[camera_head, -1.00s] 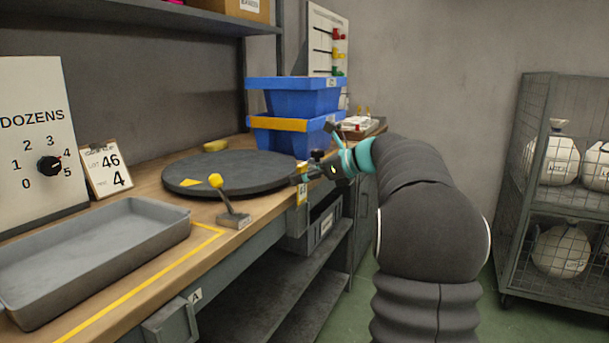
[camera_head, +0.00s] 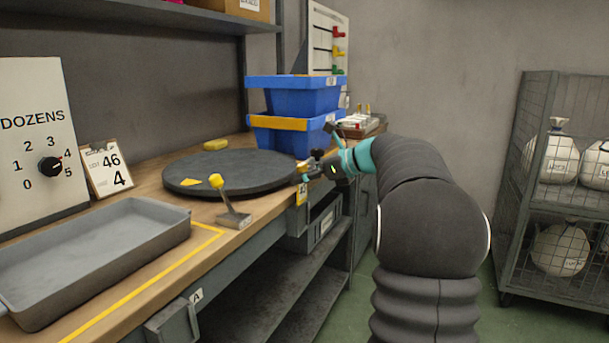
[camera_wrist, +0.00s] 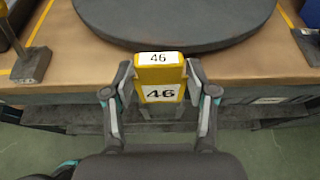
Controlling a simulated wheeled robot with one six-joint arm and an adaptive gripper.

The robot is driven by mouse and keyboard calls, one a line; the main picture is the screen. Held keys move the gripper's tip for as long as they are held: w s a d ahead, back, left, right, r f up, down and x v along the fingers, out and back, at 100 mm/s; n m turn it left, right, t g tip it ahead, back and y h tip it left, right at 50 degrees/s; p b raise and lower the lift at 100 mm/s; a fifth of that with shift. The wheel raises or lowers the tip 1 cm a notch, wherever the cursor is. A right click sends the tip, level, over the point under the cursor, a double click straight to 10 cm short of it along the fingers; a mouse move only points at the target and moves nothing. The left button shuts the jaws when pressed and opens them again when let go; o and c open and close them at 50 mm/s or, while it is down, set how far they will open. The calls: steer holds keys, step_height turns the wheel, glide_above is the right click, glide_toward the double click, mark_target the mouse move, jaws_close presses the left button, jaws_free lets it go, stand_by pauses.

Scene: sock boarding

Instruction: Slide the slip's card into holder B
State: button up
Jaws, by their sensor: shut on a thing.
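My gripper (camera_wrist: 159,80) is shut on a yellow card (camera_wrist: 160,77) with white labels reading 46. Its fingers press the card's two sides, and it is upright. In the head view the card (camera_head: 302,195) is at the bench's front edge, just past the turntable, with my gripper (camera_head: 305,176) at its top. A grey holder-like bracket (camera_head: 298,242) is below the card on the bench front; I see no letter on it, and whether the card touches it I cannot tell. The slip (camera_head: 108,170) on a clipboard reads 46 and a large 4.
A grey holder (camera_head: 171,324) by label A (camera_head: 196,296) is on the bench front, nearer. A dark turntable (camera_head: 232,172), a yellow-knobbed lever (camera_head: 232,210), a grey tray (camera_head: 95,262) and stacked blue bins (camera_head: 292,97) are on the bench. A wire cage (camera_head: 520,180) stands right.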

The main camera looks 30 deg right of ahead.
step_height(320, 180, down, 7)
steer(key=b, duration=0.3)
stand_by(2.8)
steer(key=o, duration=1)
steer(key=v, duration=1.2)
